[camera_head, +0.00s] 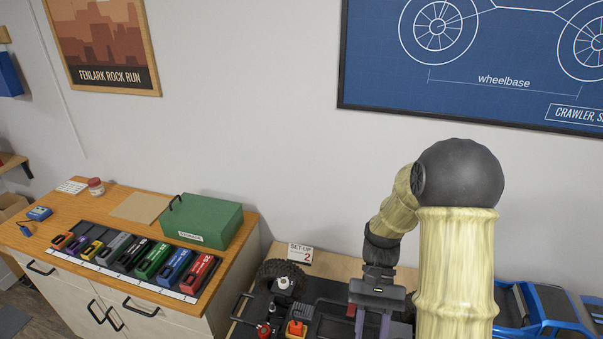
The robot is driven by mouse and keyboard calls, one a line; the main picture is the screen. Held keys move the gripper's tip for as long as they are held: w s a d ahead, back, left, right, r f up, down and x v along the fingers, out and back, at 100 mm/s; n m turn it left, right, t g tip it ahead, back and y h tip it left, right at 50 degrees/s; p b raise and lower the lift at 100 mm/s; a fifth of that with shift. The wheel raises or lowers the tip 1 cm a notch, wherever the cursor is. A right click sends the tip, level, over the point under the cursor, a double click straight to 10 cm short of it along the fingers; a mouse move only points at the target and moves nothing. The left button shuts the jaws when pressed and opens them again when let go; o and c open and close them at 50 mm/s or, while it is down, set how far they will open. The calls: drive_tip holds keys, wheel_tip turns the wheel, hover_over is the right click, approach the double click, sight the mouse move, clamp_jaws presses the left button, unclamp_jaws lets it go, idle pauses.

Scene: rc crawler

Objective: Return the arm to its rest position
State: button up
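My arm rises at the right of centre, with pale yellow links (455,265) and a black round joint (460,172). It bends over to the left and down to my gripper (371,325), which points downward over the dark work tray (335,318). Its two purplish fingers stand apart with a gap between them. The fingertips are cut off by the bottom edge, and I see nothing held between the visible parts. My upper arm hides part of the bench behind it.
A wooden cabinet (235,262) at left carries a row of coloured blocks and a green box (203,220). The tray holds a black tyre (277,271) and small red and orange parts. A "SET-UP 2" card (300,253) stands behind. A blue frame (540,312) is at right.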

drive_tip(key=r+t, duration=0.1)
drive_tip(key=t, duration=0.3)
drive_tip(key=w+d+r+n+t+h, duration=0.1)
drive_tip(key=t, duration=0.3)
drive_tip(key=r+n+t+h, duration=0.1)
drive_tip(key=t, duration=0.3)
drive_tip(key=shift+w+d+r, duration=0.15)
drive_tip(key=shift+d+r, duration=0.05)
drive_tip(key=shift+r, duration=0.15)
idle(0.9)
